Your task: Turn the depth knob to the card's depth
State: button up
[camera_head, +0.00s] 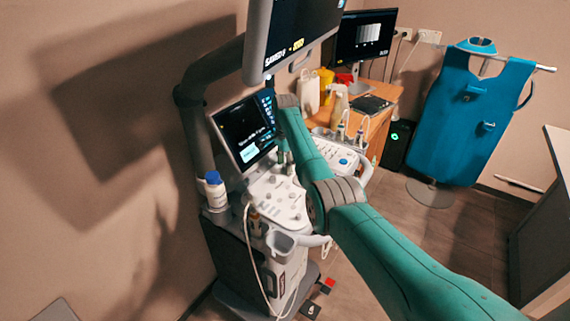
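The ultrasound machine's control panel (275,207) is pale and carries several small knobs. I cannot tell which is the depth knob. No card with a readable depth shows. The touch screen (243,128) above the panel is lit, with text too small to read. My green arm crosses the panel from the lower right and covers part of it. My gripper (284,158) seems to point down at the back of the panel, just right of the touch screen. Its fingers are too small and too covered to tell open from shut, or whether they touch a knob.
A large monitor (290,36) hangs above the panel. A white bottle with a blue cap (215,190) stands at the panel's left. Probes hang at the right. Behind are a wooden desk (380,118) and a blue apron (470,115) on a stand. Floor is open at right.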

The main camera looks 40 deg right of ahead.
jog(key=shift+r, duration=0.1)
notch_tip(320, 180, up, 12)
dwell(0.6)
dwell(0.4)
